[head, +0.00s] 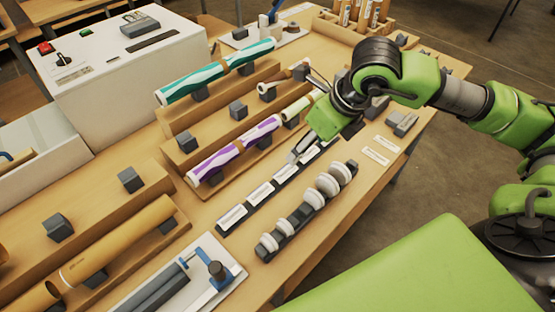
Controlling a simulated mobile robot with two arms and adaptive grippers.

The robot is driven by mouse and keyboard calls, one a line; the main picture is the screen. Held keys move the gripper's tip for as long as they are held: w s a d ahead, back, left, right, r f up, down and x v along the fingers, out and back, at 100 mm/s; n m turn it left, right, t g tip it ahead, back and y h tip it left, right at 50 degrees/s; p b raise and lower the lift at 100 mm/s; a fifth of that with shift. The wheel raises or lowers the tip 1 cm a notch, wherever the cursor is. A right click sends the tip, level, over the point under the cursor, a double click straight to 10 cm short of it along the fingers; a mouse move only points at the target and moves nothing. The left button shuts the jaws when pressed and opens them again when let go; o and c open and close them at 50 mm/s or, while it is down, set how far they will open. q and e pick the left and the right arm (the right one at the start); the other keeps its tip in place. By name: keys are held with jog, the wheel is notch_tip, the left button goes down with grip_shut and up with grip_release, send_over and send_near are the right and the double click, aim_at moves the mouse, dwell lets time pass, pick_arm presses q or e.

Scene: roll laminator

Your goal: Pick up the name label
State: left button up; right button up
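Several white name labels lie in a slanting row on a dark holder strip, among them a front label (232,217), a second label (260,193) and a third label (285,170). Another label (310,153) lies at the far end of the row, beside my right gripper (297,152). The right gripper points down to the row, with a grey finger close to the far labels. I cannot tell whether it touches one, or whether its fingers are apart. Two more white labels (376,156) lie on bare wood to the right. My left gripper is out of view.
White-and-grey rollers (327,184) stand in a rack right of the labels. Teal (215,72) and purple (235,151) rolls rest on wooden steps to the left. A white machine (120,62) stands at back left. The table's right edge is near.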

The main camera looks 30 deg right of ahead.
jog(key=p, duration=0.2)
send_near(286, 172)
jog(key=p+x, duration=0.2)
jog(key=x, duration=0.1)
jog(key=shift+w+a+f, duration=0.1)
jog(key=shift+w+f, duration=0.05)
jog(key=shift+f, duration=0.05)
jog(key=p+x, duration=0.1)
jog(key=x, duration=0.2)
jog(key=shift+f, duration=0.1)
jog(key=shift+w+a+f, duration=0.1)
jog(key=shift+f, duration=0.05)
pick_arm(q)
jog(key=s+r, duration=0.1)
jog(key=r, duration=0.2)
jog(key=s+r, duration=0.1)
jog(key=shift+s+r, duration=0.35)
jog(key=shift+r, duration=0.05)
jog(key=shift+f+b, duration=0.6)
jog(key=shift+b, duration=0.1)
pick_arm(e)
jog(key=shift+f, duration=0.25)
